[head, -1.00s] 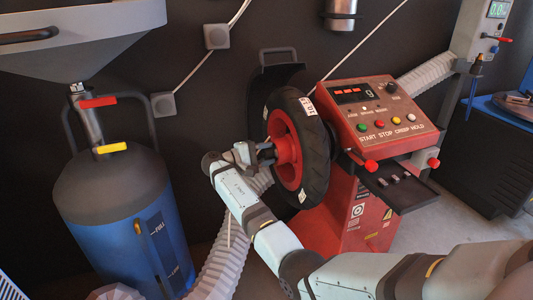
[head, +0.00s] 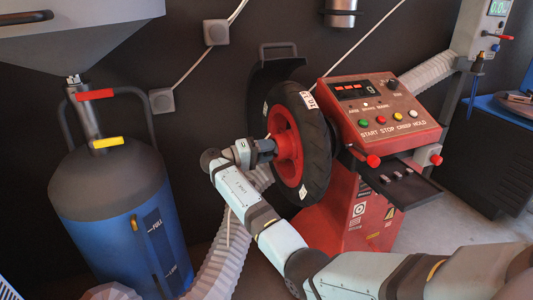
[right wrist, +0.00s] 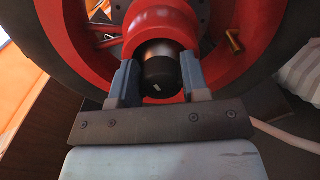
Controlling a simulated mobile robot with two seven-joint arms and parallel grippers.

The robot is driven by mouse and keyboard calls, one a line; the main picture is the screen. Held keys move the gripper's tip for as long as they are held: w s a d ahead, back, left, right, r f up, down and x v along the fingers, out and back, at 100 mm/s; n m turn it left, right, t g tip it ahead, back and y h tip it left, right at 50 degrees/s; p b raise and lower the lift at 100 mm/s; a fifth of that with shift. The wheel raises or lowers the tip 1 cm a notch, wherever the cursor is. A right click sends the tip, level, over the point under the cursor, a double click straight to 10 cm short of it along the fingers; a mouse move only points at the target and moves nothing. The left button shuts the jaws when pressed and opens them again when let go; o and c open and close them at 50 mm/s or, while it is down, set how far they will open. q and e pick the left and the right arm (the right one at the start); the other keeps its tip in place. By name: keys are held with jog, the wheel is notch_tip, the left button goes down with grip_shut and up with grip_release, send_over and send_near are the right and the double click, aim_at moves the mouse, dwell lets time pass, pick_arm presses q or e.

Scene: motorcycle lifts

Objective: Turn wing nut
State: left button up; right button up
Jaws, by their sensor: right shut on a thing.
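A black-tyred wheel (head: 318,150) with a red rim is mounted on the left side of the red balancing machine (head: 365,185). The red wing nut (head: 287,146) sits at the hub, around the shaft; it also shows in the right wrist view (right wrist: 160,20). My right gripper (head: 265,150) reaches the hub from the left. In the right wrist view its two fingers (right wrist: 158,78) straddle the black shaft end (right wrist: 160,72) and close on the red nut. The nut's wings are largely hidden by the fingers. My left gripper is not in view.
The machine's control panel (head: 380,108) has coloured buttons and a small dark tray (head: 405,185) below. A blue tank (head: 115,215) with a handle stands at the left. A pale ribbed hose (head: 222,250) runs behind my right arm. A dark wall is behind the wheel.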

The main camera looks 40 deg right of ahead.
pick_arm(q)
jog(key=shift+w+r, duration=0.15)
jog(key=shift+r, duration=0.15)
pick_arm(e)
jog(key=o, duration=0.9)
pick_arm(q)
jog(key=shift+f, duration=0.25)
pick_arm(e)
jog(key=shift+o, duration=0.2)
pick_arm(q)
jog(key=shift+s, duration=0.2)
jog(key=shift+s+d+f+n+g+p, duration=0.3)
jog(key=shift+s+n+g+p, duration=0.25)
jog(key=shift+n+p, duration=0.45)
pick_arm(e)
jog(key=v, duration=0.7)
jog(key=shift+a, duration=0.3)
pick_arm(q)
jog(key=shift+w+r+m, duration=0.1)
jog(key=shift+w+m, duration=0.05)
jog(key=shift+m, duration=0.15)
pick_arm(e)
jog(key=shift+w, duration=0.1)
